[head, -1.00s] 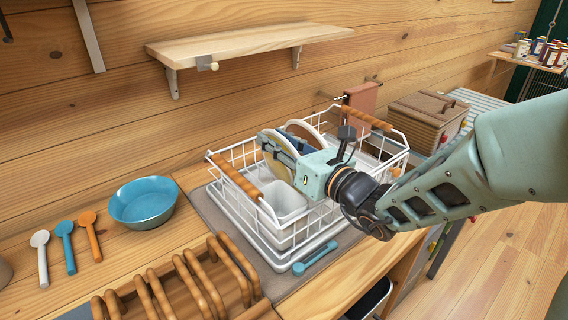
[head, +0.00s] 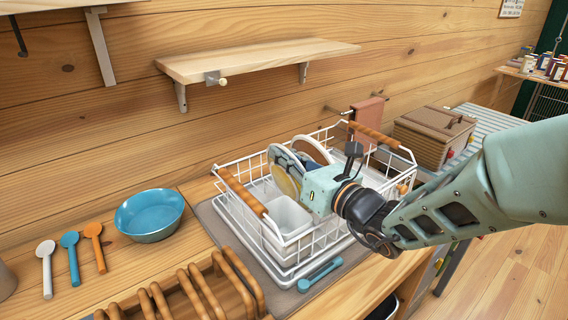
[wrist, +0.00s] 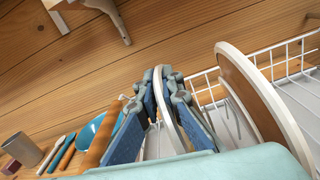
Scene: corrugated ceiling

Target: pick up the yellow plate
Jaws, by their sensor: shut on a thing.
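The yellow plate (head: 287,184) stands on edge inside the white wire dish rack (head: 267,238). My gripper (head: 284,160) reaches into the rack from the right and is shut on the plate. In the wrist view, the plate (wrist: 168,115) appears nearly edge-on, its pale rim between the blue pads of my gripper (wrist: 160,78). The fingers cover part of its face in the head view. Its lower edge is hidden, so I cannot tell whether it touches the rack.
A white container (head: 287,222) sits in the rack's near left part. A blue bowl (head: 149,214) and a wooden rack (head: 190,292) lie left. A shelf (head: 260,61) hangs above.

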